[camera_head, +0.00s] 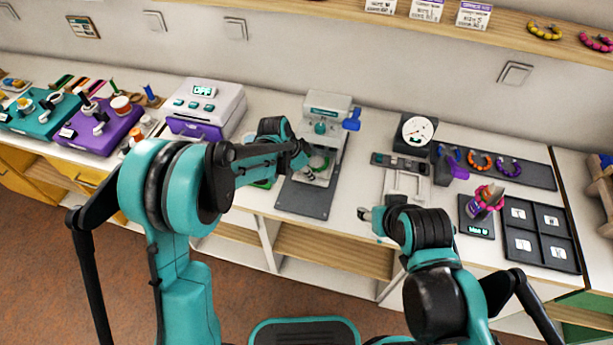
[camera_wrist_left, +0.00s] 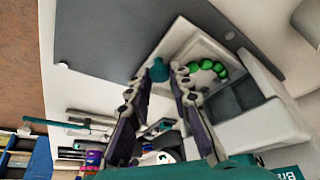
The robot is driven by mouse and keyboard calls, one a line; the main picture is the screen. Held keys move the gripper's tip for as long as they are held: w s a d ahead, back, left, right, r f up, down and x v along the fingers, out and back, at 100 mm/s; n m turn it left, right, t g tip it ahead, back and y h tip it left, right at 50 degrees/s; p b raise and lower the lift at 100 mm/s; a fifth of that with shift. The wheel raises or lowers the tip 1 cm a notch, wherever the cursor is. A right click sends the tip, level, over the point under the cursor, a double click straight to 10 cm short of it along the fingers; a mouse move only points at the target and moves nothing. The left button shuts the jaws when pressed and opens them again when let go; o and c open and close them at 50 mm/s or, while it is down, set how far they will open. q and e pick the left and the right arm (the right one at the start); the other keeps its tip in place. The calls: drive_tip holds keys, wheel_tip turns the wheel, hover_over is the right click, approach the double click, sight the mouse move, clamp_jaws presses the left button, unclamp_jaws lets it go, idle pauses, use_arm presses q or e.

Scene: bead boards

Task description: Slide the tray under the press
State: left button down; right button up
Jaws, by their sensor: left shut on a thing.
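The press (camera_head: 326,108) is a white machine with a teal front and a blue lever, standing on a dark base plate (camera_head: 300,198). The pale tray (camera_head: 322,176) is on that plate at the foot of the press, partly hidden by my left gripper (camera_head: 306,160). The left wrist view shows the tray (camera_wrist_left: 183,48) with green beads (camera_wrist_left: 207,67) in it and a teal knob (camera_wrist_left: 158,70) at its near side. My left gripper (camera_wrist_left: 160,88) is shut on the tray at this knob. My right gripper (camera_head: 370,218) hangs near the counter's front edge, away from the tray; its fingers are unclear.
A white machine with a display (camera_head: 204,104) stands left of the press. A dial scale (camera_head: 415,132) and a white frame (camera_head: 405,184) are to its right. A dark compartment tray (camera_head: 541,235) lies far right. The plate's front part is bare.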

use_arm(q)
drive_tip(key=shift+w, duration=0.2)
drive_tip(key=c, duration=1.4)
unclamp_jaws()
drive_tip(key=shift+o, duration=0.3)
drive_tip(key=shift+w, duration=0.1)
drive_tip(key=v, duration=1.2)
drive_tip(key=s+a+r+n+t+y, duration=0.2)
drive_tip(key=s+a+n, duration=0.4)
drive_tip(key=s+a, duration=0.2)
drive_tip(key=s+a+r+n+t+y, duration=0.1)
drive_tip(key=s+a+n+t+y, duration=0.1)
drive_tip(key=s+a+n, duration=0.4)
drive_tip(key=s+a+t, duration=0.1)
drive_tip(key=s+a, duration=0.2)
drive_tip(key=s, duration=0.4)
drive_tip(key=shift+s+r+n, duration=0.2)
drive_tip(key=shift+r+n, duration=0.1)
drive_tip(key=shift+r, duration=0.05)
